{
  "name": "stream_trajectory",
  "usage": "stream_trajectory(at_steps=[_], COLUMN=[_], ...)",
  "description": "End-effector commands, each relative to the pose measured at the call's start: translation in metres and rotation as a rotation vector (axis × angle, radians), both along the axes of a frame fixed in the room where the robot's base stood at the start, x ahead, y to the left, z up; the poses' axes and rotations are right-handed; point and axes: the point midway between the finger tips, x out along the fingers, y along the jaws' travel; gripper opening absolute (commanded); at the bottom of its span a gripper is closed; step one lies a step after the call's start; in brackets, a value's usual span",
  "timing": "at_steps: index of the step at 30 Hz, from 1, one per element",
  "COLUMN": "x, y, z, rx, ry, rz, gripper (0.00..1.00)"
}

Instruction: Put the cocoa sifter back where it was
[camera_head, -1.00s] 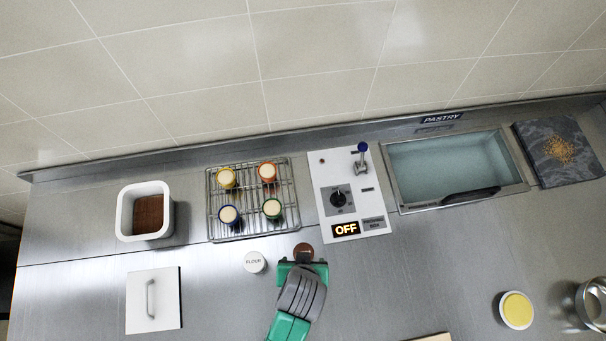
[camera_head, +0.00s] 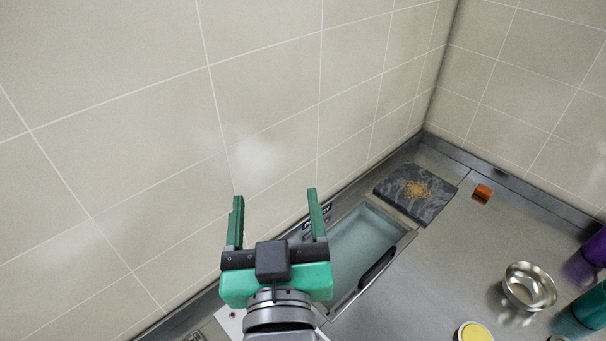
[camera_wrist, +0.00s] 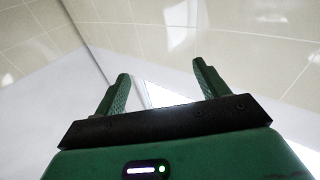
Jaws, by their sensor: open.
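My gripper (camera_head: 276,197) is open and empty, raised with its fingers pointing up in front of the tiled wall in the head view. In the wrist view its two green fingers (camera_wrist: 160,70) stand apart with only wall and ceiling surfaces between and beyond them. I do not see the cocoa sifter in either current view. The part of the counter where a round brown-topped item stood beside the flour shaker is now out of the head view.
A sunken basin (camera_head: 362,245) with a dark handle lies right of my gripper. Beyond are a dark slab (camera_head: 400,204) with golden crumbs and a small orange block (camera_head: 482,193). A metal bowl (camera_head: 528,287), yellow-topped container (camera_head: 475,332), purple item (camera_head: 597,246) and green item (camera_head: 592,305) stand right.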

Motion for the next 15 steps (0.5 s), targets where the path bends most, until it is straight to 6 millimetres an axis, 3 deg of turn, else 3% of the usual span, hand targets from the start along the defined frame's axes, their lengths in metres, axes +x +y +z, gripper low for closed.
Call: stream_trajectory(at_steps=[1,3,6,9,15], x=[-0.011,-0.031,-0.058,-0.072,-0.075], y=[-0.010,-0.021,-0.031,-0.035,-0.036], z=[0.050,0.104,0.154,0.177,0.180], rx=[0.024,0.052,0.078,0.088,0.091], ry=[-0.122,-0.268,-0.413,-0.482,-0.494], rz=[-0.022,-0.042,-0.057,-0.065,-0.065], gripper=[0.73,0.73,0.73,0.73,0.73])
